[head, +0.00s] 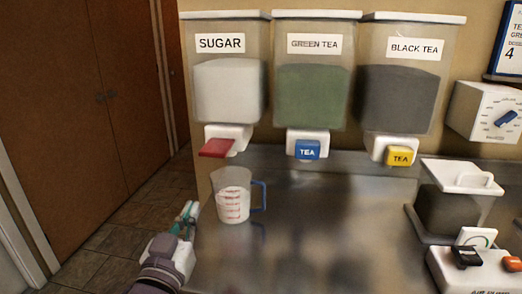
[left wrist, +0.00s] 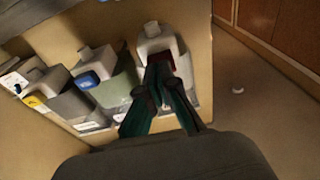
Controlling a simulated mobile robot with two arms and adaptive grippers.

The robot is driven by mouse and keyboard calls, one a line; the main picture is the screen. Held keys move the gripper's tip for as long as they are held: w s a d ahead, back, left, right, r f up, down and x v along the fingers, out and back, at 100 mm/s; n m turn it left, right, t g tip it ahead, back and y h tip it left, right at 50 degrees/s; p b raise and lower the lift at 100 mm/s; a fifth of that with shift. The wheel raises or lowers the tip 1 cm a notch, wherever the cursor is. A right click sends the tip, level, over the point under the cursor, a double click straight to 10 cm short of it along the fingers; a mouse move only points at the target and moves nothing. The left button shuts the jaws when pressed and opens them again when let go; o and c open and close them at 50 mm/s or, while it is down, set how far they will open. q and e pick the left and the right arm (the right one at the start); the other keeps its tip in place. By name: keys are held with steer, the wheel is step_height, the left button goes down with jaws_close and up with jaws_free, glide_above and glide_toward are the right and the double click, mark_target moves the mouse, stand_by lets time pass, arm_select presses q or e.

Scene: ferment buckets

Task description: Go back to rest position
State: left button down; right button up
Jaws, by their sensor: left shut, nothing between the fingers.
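My left gripper (head: 188,214) is at the lower left in the head view, at the left edge of the metal counter. It is shut and empty. In the left wrist view its teal fingers (left wrist: 163,95) come together in front of the sugar dispenser. The fingers and the dispenser's red lever overlap in that view, and I cannot tell whether they touch. In the head view the gripper is apart from the measuring cup (head: 233,196), which stands upright to its right with white contents. My right gripper is in neither view.
Wall dispensers for sugar (head: 228,80), green tea (head: 311,85) and black tea (head: 400,90) hang above the metal counter (head: 310,240). A white-lidded container (head: 460,178) and a scale-like device (head: 470,270) stand at right. Brown doors (head: 80,90) and tiled floor (head: 110,225) are at left.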

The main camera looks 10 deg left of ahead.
arm_select(q)
steer(key=s+f+g, duration=0.2)
steer(key=f, duration=0.4)
steer(key=s+a+f+g, duration=0.1)
steer(key=f+g, duration=0.2)
steer(key=f, duration=0.3)
steer(key=s+f+g, duration=0.2)
steer(key=f, duration=0.4)
steer(key=shift+s+a+f, duration=0.2)
steer(key=shift+s+a, duration=0.1)
steer(key=shift+s, duration=0.05)
steer(key=s+f+m+g, duration=0.2)
steer(key=s+f+g, duration=0.7)
steer(key=s+f, duration=0.8)
step_height(320, 180, down, 23)
steer(key=s+g+p, duration=0.2)
steer(key=s+a+f+p, duration=0.1)
steer(key=s+a+f, duration=0.1)
steer(key=s+f, duration=1.2)
steer(key=s, duration=0.2)
steer(key=shift+s+a+f+g, duration=0.25)
steer(key=shift+s+a+g, duration=0.15)
